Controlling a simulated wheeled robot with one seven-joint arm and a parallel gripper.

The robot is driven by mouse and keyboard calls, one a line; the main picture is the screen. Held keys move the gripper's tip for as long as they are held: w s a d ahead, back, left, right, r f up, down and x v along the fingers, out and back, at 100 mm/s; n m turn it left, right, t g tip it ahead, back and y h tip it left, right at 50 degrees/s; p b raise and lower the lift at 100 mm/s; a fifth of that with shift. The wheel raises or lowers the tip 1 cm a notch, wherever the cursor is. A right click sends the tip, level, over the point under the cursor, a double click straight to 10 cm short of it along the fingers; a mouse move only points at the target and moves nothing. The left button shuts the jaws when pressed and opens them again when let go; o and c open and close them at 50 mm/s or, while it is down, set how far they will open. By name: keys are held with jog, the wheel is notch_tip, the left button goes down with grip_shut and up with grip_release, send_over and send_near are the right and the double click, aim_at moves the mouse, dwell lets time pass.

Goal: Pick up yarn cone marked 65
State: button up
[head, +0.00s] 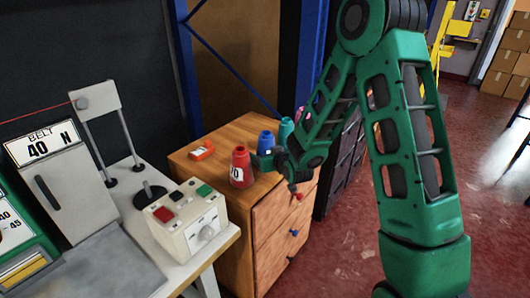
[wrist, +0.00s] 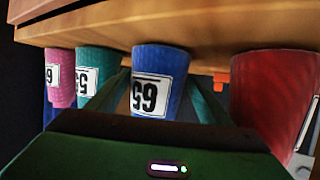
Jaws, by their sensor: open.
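The blue yarn cone (head: 266,140) stands on the wooden cabinet, its lower part hidden behind my gripper (head: 262,160) in the head view. In the wrist view, which is upside down, this blue cone (wrist: 160,65) carries a white label that reads 65 when turned. My gripper (wrist: 157,95) is open, with one green finger on each side of the blue cone. I cannot tell whether the fingers touch it.
A red cone (head: 240,170) marked 70 stands close beside it. A teal cone (head: 286,128) and a pink cone (head: 299,114) stand on the other side. An orange item (head: 202,149) lies on the cabinet top (head: 215,135). A control box (head: 187,220) stands on the adjoining bench.

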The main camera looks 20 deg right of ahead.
jog(key=shift+d, duration=0.2)
jog(key=c, duration=1.3)
jog(key=shift+r, duration=0.1)
